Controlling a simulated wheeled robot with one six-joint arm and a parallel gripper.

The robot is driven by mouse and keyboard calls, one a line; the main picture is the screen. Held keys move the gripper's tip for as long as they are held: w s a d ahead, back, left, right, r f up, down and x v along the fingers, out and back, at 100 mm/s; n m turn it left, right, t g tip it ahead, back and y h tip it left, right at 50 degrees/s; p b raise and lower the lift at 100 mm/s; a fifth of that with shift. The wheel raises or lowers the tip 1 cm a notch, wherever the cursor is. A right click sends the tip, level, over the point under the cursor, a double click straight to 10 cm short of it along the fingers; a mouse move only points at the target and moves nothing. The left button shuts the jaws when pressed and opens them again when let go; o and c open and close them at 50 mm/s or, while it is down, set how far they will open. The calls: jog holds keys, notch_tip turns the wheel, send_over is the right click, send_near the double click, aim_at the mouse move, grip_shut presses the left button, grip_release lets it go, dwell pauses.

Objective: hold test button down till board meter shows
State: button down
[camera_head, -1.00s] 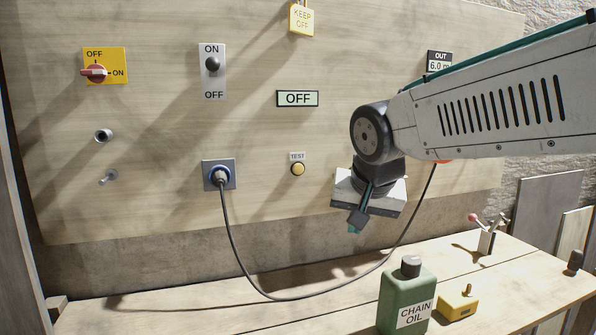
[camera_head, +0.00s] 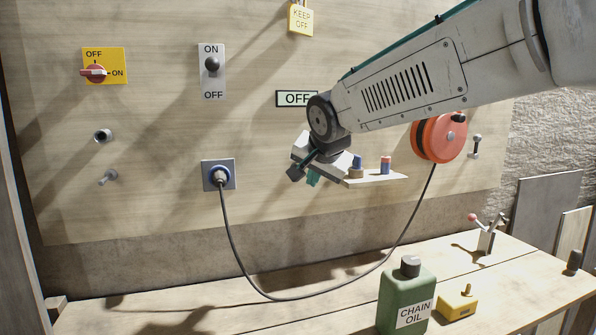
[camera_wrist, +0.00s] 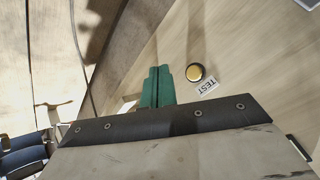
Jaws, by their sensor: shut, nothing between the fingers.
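The test button shows in the wrist view as a round yellow button (camera_wrist: 195,72) with a dark rim, beside its TEST label (camera_wrist: 207,86). My gripper (camera_wrist: 157,86) is shut and empty, its green fingers to the left of the button and apart from it in that view. In the head view my gripper (camera_head: 313,180) is in front of the board and hides the button. The board meter (camera_head: 296,98) reads OFF, its right end partly covered by my arm.
A blue socket (camera_head: 219,175) holds a plug whose black cable hangs in a loop to an orange reel (camera_head: 439,138). A small shelf (camera_head: 380,179) with small items is right of my gripper. A green chain oil bottle (camera_head: 407,295) stands on the bench below.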

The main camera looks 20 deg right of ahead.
jog(key=w, duration=0.7)
dwell(2.0)
jog(key=shift+w, duration=0.4)
jog(key=shift+w, duration=0.35)
dwell(0.5)
dwell(1.4)
jog(key=shift+s, duration=0.8)
jog(key=shift+s, duration=0.1)
jog(key=s, duration=0.4)
jog(key=shift+s, duration=0.4)
